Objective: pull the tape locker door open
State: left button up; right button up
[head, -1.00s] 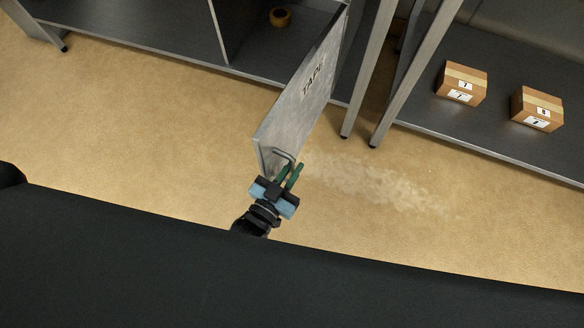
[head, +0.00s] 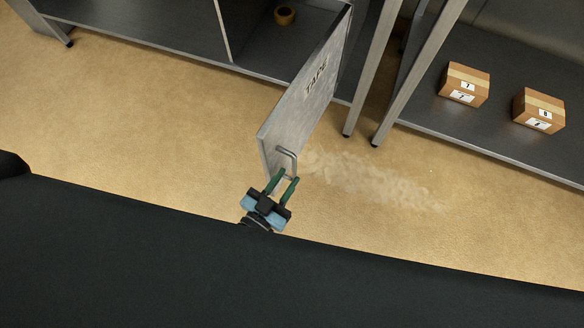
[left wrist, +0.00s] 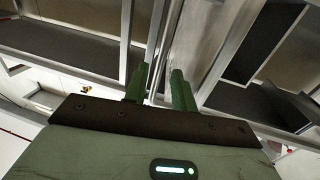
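The grey tape locker door (head: 303,100), marked TAPE, stands swung wide open, jutting out from the locker (head: 200,58) over the floor. Its metal bar handle (head: 288,158) is near the door's free edge. My left gripper (head: 284,183) is just in front of the handle, on the near side. Its two green fingers are apart with a gap between them, and it looks clear of the handle. In the left wrist view the green fingers (left wrist: 159,88) are also apart, with a thin upright grey strip seen between them. My right gripper is not in view.
Two cardboard boxes (head: 464,84) (head: 539,111) stand on a dark shelf (head: 500,138) at right. Metal posts (head: 372,70) rise right of the door. The tan floor (head: 150,135) is clear left of the door.

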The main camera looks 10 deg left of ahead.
pick_arm(q)
jog(key=v, duration=0.3)
jog(key=shift+s+a, duration=0.1)
jog(key=shift+s, duration=0.1)
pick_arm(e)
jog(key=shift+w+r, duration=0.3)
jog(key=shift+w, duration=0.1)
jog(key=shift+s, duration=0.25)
